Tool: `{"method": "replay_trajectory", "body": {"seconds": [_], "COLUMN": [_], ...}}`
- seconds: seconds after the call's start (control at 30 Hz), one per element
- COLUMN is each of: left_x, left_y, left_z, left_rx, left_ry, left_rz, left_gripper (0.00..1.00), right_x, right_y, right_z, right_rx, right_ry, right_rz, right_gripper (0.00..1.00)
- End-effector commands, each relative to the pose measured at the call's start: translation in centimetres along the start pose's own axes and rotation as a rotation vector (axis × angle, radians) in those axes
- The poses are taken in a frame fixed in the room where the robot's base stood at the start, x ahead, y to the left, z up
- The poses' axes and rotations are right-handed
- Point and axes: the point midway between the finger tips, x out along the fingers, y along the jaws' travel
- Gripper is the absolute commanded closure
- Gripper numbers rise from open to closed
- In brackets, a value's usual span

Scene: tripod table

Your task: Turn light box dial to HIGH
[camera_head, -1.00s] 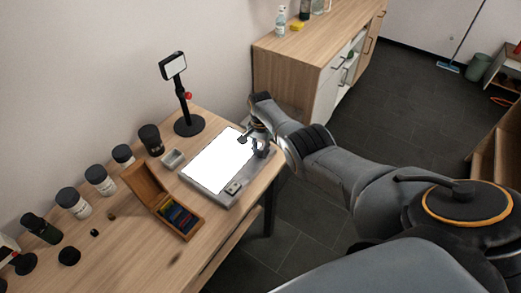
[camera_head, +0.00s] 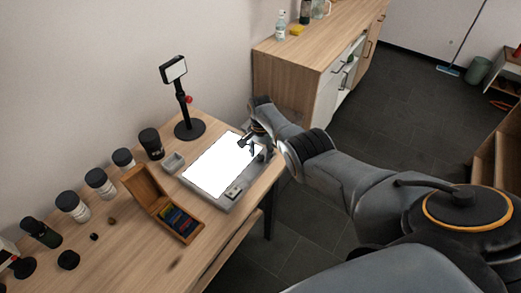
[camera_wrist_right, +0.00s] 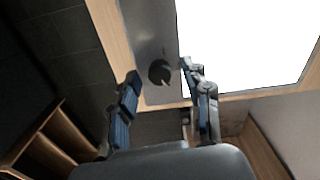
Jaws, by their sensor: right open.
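The light box (camera_head: 216,198) lies on the wooden table, its panel glowing white. In the right wrist view, its grey margin (camera_wrist_right: 148,38) carries a round black dial (camera_wrist_right: 158,71) with a small pale mark; I cannot read any label by it. My right gripper (camera_wrist_right: 161,75) is open, with the dial showing between its two fingertips. I cannot tell whether either finger touches it. In the head view my right gripper (camera_head: 249,146) is over the box's far right corner and the dial cannot be made out. My left gripper is not in view.
A black stand lamp (camera_head: 188,128) stands behind the box. A small grey tray (camera_head: 173,162) and an open wooden case (camera_head: 148,188) with coloured pieces are left of it. Several dark-lidded jars line the wall. A wooden cabinet (camera_head: 290,62) stands beyond the table.

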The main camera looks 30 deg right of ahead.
Motion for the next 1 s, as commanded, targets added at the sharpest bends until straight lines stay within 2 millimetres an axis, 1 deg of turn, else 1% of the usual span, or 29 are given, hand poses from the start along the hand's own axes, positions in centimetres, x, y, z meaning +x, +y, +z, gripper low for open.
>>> {"method": "replay_trajectory", "body": {"seconds": [0.17,0.37,0.4,0.53,0.6,0.73,0.87,1.0], "left_x": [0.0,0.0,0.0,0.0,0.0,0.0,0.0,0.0], "left_y": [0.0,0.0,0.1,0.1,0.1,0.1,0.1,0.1], "left_z": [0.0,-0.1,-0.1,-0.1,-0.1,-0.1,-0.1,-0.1], "left_rx": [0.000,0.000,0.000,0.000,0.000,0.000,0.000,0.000], "left_ry": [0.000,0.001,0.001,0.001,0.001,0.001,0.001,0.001], "left_rz": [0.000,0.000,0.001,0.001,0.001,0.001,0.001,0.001], "left_gripper": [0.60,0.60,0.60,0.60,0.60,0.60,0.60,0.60], "right_x": [-0.9,-3.1,-4.0,-6.4,-8.0,-10.2,-11.4,-11.9], "right_y": [-0.1,0.0,-0.1,0.0,-0.1,0.0,0.0,0.0], "right_z": [-0.1,-0.1,-0.1,-0.1,-0.1,-0.1,-0.1,0.0], "right_rx": [0.001,0.000,0.000,0.000,0.000,0.001,0.001,0.002], "right_ry": [0.002,0.003,0.004,0.004,0.003,0.003,0.001,0.000], "right_rz": [-0.002,-0.003,-0.005,-0.003,-0.003,-0.002,-0.001,0.000], "right_gripper": [0.52,0.52,0.52,0.52,0.52,0.52,0.52,0.52]}}
